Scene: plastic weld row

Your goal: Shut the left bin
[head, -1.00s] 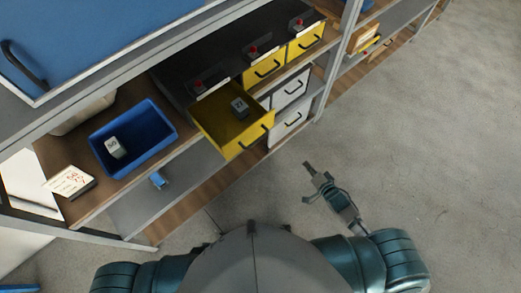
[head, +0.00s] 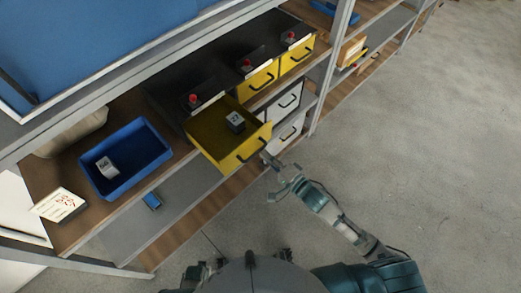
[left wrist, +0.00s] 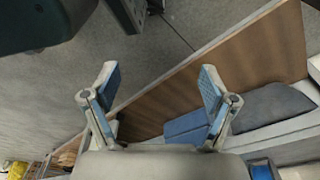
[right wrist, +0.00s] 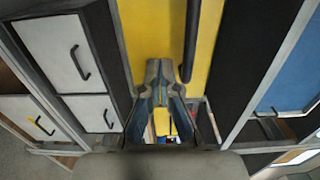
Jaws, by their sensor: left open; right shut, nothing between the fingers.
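The left bin (head: 213,158) is a yellow drawer pulled out of the dark cabinet, with a dark handle on its front and a small dark numbered block (head: 235,121) inside. Its yellow front fills the top middle of the right wrist view (right wrist: 150,32), with the dark handle bar to the right of the fingers. My right gripper (head: 266,157) is shut and empty, its tips close to the right end of the bin's front; I cannot tell whether they touch. It also shows in the right wrist view (right wrist: 165,72). My left gripper (left wrist: 156,76) is open and empty, above the floor and a wooden shelf.
Two shut yellow bins (head: 262,80) (head: 297,56) sit right of the open one, with white drawers (head: 285,102) below. A shelf post (head: 327,75) rises at right. The floor is clear.

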